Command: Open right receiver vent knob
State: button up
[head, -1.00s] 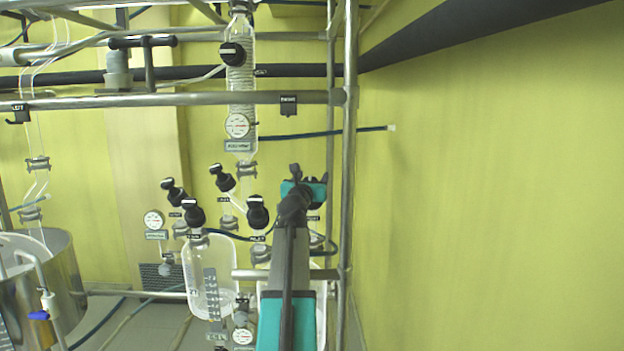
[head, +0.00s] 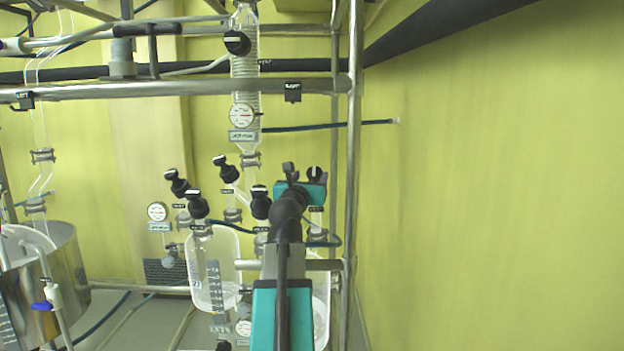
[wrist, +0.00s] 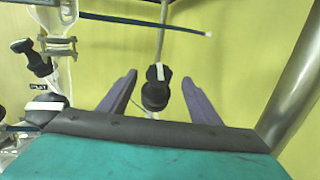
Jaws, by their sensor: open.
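The vent knob of the right receiver appears to be the black knob (wrist: 157,90) with a white pointer bar, in the middle of the wrist view. The pointer runs roughly upright there. My gripper (wrist: 160,79) is open, with one purple finger on each side of the knob and a visible gap on both sides; I cannot tell its depth from the knob. In the head view, a black knob (head: 315,173) shows just right of and behind my teal gripper (head: 290,172). The right receiver (head: 321,310) is glass, mostly hidden behind my arm.
Several other black knobs (head: 261,203) stand left of my gripper. An upright metal post (head: 353,180) is close on the right, also in the wrist view (wrist: 298,95). A dark hose (wrist: 150,22) crosses above the knob.

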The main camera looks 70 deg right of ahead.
jog(key=shift+s+a+f+b, duration=0.1)
jog(key=shift+s+a+b, duration=0.1)
jog(key=shift+a, duration=0.7)
jog(key=shift+s+a+b, duration=0.1)
jog(key=shift+a+b, duration=0.05)
jog(key=shift+a, duration=0.7)
jog(key=shift+w, duration=0.1)
